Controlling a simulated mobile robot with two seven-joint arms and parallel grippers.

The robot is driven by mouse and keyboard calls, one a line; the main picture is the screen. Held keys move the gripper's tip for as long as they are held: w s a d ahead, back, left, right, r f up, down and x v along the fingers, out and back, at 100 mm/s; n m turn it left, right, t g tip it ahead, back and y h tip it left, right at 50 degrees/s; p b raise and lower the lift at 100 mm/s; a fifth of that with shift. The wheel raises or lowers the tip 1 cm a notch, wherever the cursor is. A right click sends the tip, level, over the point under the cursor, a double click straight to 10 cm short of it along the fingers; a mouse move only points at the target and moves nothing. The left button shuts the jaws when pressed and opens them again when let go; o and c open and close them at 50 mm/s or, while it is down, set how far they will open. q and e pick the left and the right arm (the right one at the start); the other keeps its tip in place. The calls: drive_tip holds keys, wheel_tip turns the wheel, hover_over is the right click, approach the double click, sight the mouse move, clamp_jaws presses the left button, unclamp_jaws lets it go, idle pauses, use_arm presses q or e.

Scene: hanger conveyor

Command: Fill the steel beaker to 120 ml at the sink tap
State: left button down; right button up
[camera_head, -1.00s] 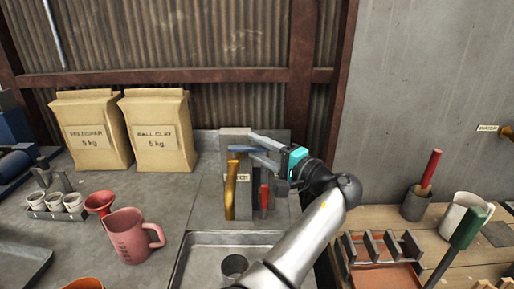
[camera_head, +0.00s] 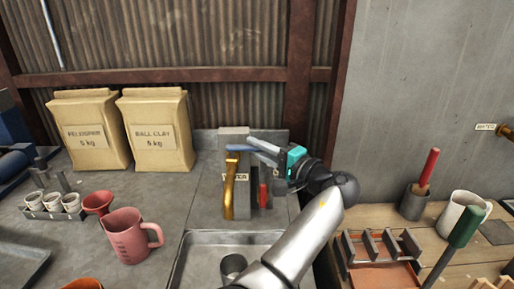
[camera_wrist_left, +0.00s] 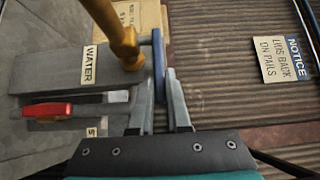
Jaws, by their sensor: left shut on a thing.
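The steel beaker (camera_head: 233,264) stands in the sink basin (camera_head: 203,245), below and in front of the brass tap spout (camera_head: 229,188). My arm partly hides its right side, and its water level cannot be made out. My left gripper (camera_head: 264,151) is at the top of the tap block, its fingers shut on the blue lever (camera_head: 262,144). In the left wrist view the blue lever (camera_wrist_left: 158,62) runs between the two fingers (camera_wrist_left: 160,103), beside the brass spout (camera_wrist_left: 122,42). No water stream can be made out. My right gripper is not in view.
A red-handled lever (camera_head: 263,194) sits right of the spout, below my gripper. Two paper sacks (camera_head: 90,130) stand behind. A wooden bench with tools (camera_head: 381,247) lies to the right.

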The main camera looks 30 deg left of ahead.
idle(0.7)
use_arm(q)
drive_tip(key=m+t+p, duration=0.1)
drive_tip(key=s+m+t+h+p, duration=0.1)
drive_tip(key=p, duration=0.1)
drive_tip(key=t+h+p, duration=0.1)
drive_tip(key=t+p, duration=0.1)
drive_tip(key=shift+s+d+r+m, duration=0.15)
drive_tip(key=shift+s+r+m, duration=0.05)
drive_tip(key=shift+m, duration=0.2)
drive_tip(key=shift+s+f+m+t+h+p, duration=0.1)
drive_tip(key=shift+s+m+t+h+p, duration=0.15)
drive_tip(key=shift+m+t+h+p, duration=0.45)
drive_tip(key=shift+d, duration=0.1)
drive_tip(key=c, duration=0.9)
unclamp_jaws()
drive_tip(key=shift+f, duration=0.1)
